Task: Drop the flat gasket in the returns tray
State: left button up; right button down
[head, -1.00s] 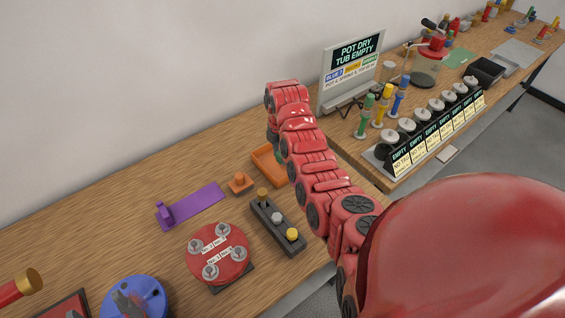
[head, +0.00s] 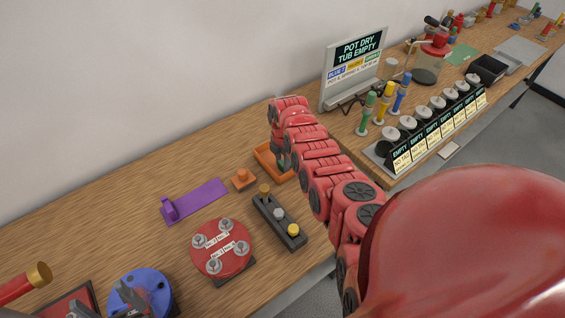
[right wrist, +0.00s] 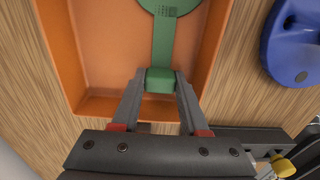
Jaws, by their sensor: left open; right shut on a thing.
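My right gripper (right wrist: 160,82) is shut on the tab of a green flat piece with a round disc end, which I take for the flat gasket (right wrist: 163,45). The gasket is over the inside of an orange tray (right wrist: 85,45); I cannot tell whether it touches the floor. In the head view the orange tray (head: 264,158) is partly hidden by my right arm, and a bit of green shows beside my right gripper (head: 281,153). No returns label is visible on the tray. My left gripper (head: 108,304) is open at the bottom left, near a blue round part.
A black block with posts (head: 278,226), a small orange part (head: 243,178), a purple holder (head: 200,200) and a red disc with bolts (head: 221,247) lie nearby. A blue part (right wrist: 295,42) lies right of the tray in the wrist view.

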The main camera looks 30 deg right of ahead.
jog(key=shift+c, duration=2.1)
grip_release()
jog(key=shift+f, duration=0.1)
jog(key=shift+r, duration=0.25)
notch_tip(320, 180, up, 9)
jog(key=b, duration=0.2)
jog(key=shift+w+f+b, duration=0.1)
jog(key=shift+f+b, duration=0.05)
jog(key=shift+b, duration=0.25)
notch_tip(320, 180, up, 3)
jog(key=shift+r+p, duration=0.15)
jog(key=shift+p, duration=0.65)
